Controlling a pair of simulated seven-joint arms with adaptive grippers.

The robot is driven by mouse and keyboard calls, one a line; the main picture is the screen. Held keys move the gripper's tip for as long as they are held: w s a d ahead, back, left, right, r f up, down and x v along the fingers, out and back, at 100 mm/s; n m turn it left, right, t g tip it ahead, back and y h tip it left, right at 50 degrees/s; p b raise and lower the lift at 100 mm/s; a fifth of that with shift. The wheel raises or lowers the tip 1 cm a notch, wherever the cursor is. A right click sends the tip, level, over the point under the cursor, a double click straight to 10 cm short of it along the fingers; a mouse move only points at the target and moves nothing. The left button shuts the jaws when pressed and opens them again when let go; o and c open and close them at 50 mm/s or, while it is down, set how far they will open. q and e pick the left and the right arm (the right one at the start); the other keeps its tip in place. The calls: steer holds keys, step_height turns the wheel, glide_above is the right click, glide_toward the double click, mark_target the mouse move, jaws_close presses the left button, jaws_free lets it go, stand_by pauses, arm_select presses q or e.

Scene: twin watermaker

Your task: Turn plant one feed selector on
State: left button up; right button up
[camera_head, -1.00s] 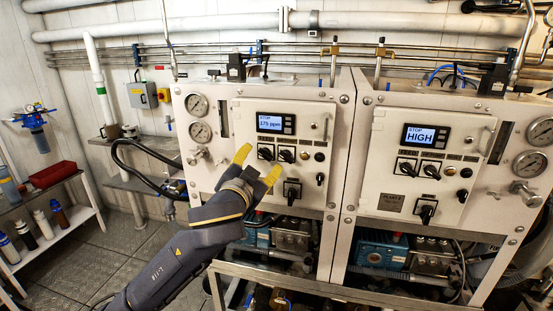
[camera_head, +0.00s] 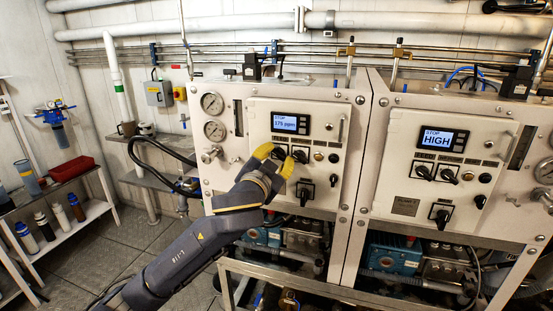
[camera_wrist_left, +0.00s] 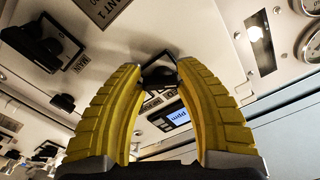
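The plant one panel (camera_head: 258,180) is the left white panel, with a display (camera_head: 290,123) reading STOP 175 ppm. Its feed selector, a black knob (camera_head: 280,152), sits below the display, partly hidden by my left gripper (camera_head: 275,159). The left wrist view shows a black knob (camera_wrist_left: 158,76) between the tips of the two yellow fingers (camera_wrist_left: 160,68). The fingers are apart, one on each side of it; I cannot tell whether they touch it. The knob's exact pointing is hard to read. My right gripper is in no view.
A second black selector (camera_head: 300,156) is close to the right of the fingers. A larger black switch (camera_head: 305,192) sits below. The right panel (camera_head: 400,185) has a display (camera_head: 444,140) reading HIGH. A shelf with bottles (camera_head: 58,217) stands at the left.

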arm_select(q)
jaws_close()
steer(key=shift+f, duration=0.4)
steer(key=m, duration=0.5)
steer(key=shift+a+m, duration=0.1)
steer(key=shift+m, duration=0.3)
steer(key=m, duration=0.5)
steer(key=shift+w+a+r+m, duration=0.1)
steer(key=shift+w+a+m, duration=0.05)
steer(key=shift+m, duration=0.15)
steer(key=shift+o, duration=1.1)
jaws_free()
steer(key=shift+w+a+r, duration=0.1)
steer(key=shift+a+r, duration=0.15)
steer(key=shift+r, duration=0.05)
steer(key=o, duration=0.5)
steer(key=shift+d+r, duration=0.1)
steer(key=shift+d, duration=0.05)
steer(key=shift+c, duration=0.2)
